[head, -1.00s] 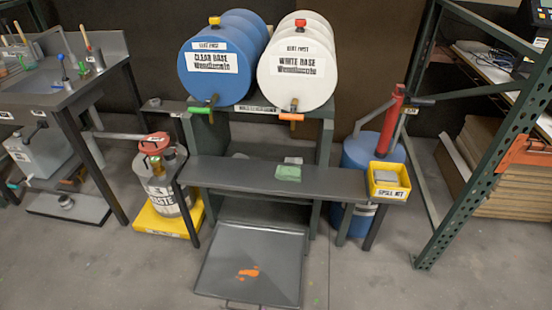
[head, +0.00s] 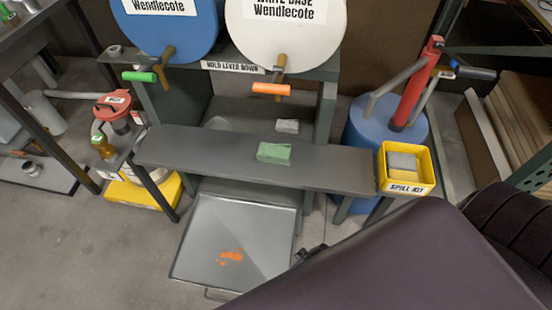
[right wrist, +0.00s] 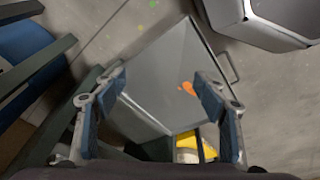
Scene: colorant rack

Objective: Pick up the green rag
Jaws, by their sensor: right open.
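The green rag (head: 274,152) is a folded, flat piece lying on the dark grey shelf (head: 330,172) in front of the drums, right of the shelf's middle. My right arm fills the lower right of the head view, and its gripper tips are not clearly visible there. In the right wrist view my right gripper (right wrist: 162,98) is open and empty, with its two blue-padded fingers spread above the grey drip tray (right wrist: 160,75). The rag is not visible in that view. My left gripper does not show.
A yellow spill kit bin (head: 425,186) sits at the shelf's right end. Blue (head: 170,28) and white (head: 285,35) drums with taps stand above. The tray (head: 215,270) on the floor holds an orange spill.

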